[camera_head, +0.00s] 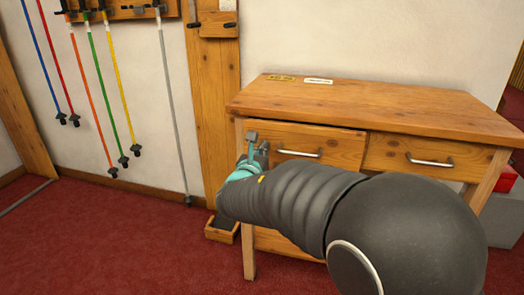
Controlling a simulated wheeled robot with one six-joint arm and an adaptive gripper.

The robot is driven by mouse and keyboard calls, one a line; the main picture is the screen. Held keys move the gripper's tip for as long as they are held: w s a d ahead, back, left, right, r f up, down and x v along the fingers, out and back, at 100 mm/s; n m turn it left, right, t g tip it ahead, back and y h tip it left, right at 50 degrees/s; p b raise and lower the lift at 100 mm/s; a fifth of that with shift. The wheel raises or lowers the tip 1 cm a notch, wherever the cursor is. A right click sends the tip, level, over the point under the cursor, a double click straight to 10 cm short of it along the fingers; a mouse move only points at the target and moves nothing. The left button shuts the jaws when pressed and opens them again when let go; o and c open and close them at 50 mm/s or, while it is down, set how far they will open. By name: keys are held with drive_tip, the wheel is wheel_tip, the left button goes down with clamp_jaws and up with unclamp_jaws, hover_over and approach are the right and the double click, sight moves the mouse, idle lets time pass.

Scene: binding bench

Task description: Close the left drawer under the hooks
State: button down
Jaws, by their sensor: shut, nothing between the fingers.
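The left drawer (340,148) of the wooden bench has a plain wood front and a silver bar handle (299,152). Its front seems to stand a little forward of the bench frame, so it looks slightly open. My gripper (254,142), teal and grey, is shut and empty in front of the left end of this drawer, left of the handle. I cannot tell whether it touches the drawer front. My dark arm comes in from the lower right and hides the drawer's lower part. The hooks (105,10) are on a wooden wall rack at the upper left.
The right drawer (470,160) looks closed. The bench top (380,105) holds two small labels. Several coloured rods (92,65) hang at the left. A small wooden box (221,229) stands on the floor beside the bench. Red carpet at the left is clear.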

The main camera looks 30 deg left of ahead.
sight(268, 140)
drive_tip(key=shift+w, duration=0.1)
drive_tip(key=x, duration=0.3)
drive_tip(key=shift+w+a, duration=0.1)
drive_tip(key=shift+w, duration=0.25)
drive_tip(key=shift+w+a+b, duration=0.1)
drive_tip(key=shift+w+b, duration=0.2)
drive_tip(key=shift+r, duration=0.25)
drive_tip(key=shift+s+f, duration=0.1)
drive_tip(key=b+v, duration=0.2)
drive_tip(key=v, duration=1.2)
drive_tip(key=shift+f, duration=0.2)
